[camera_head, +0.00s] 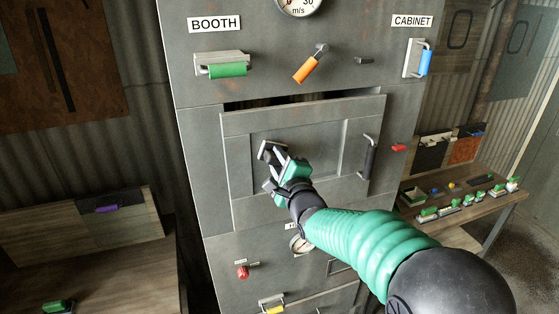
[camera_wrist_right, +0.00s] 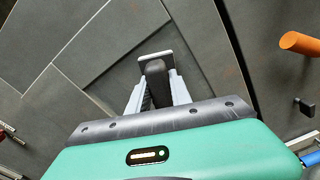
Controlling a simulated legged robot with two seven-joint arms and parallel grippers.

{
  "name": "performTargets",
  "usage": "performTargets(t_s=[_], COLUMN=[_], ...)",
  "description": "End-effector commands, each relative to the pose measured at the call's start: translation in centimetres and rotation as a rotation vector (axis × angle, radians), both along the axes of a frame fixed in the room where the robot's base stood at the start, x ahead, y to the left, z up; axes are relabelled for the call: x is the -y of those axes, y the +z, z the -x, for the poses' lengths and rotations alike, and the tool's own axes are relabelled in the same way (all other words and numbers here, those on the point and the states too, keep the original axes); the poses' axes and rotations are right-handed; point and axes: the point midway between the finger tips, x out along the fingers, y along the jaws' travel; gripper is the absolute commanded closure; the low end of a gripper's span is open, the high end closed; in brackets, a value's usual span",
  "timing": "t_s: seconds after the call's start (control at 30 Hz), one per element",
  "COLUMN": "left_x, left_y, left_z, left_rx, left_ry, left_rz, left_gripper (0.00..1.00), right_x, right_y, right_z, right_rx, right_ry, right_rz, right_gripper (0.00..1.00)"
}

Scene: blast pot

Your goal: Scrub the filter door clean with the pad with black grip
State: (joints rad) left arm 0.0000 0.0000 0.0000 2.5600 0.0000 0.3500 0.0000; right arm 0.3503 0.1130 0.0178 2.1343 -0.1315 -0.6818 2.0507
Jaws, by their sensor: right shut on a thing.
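The filter door (camera_head: 322,148) is a grey framed panel with a dark upright handle (camera_head: 369,157) on its right. A dark gap shows along its top edge. My right gripper (camera_head: 270,168) is in front of the door's left-middle part. It is shut on the black grip (camera_wrist_right: 156,82) of a small pad (camera_wrist_right: 154,56), which shows between the fingers in the right wrist view. The pad faces the door panel; I cannot tell whether it touches. My gripper hides part of the pad. My left gripper is not in view.
Above the door are a green handle (camera_head: 227,70), an orange lever (camera_head: 305,67) and a blue handle (camera_head: 425,62). A red knob (camera_head: 398,148) is right of the door. A bench (camera_head: 470,215) at right holds several green-topped items. Another bench (camera_head: 100,270) stands at left.

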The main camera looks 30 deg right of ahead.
Motion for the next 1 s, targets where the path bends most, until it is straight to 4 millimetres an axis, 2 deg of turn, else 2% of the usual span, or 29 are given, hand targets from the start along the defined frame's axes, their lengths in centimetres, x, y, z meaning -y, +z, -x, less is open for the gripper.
performTargets(t_s=[0.6, 0.73, 1.0], left_x=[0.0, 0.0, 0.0], left_y=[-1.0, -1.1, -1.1], left_z=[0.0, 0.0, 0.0], left_rx=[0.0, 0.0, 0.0], left_ry=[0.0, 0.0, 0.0], left_rz=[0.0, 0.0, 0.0], left_gripper=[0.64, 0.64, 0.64], right_x=[-1.6, -1.8, -1.8], right_y=[0.1, 0.0, -0.2], right_z=[6.9, 7.7, 7.7], right_rx=[0.002, 0.001, 0.0], right_ry=[-0.002, -0.002, -0.001], right_rz=[0.001, 0.0, 0.0], right_gripper=[1.0, 1.0, 1.0])
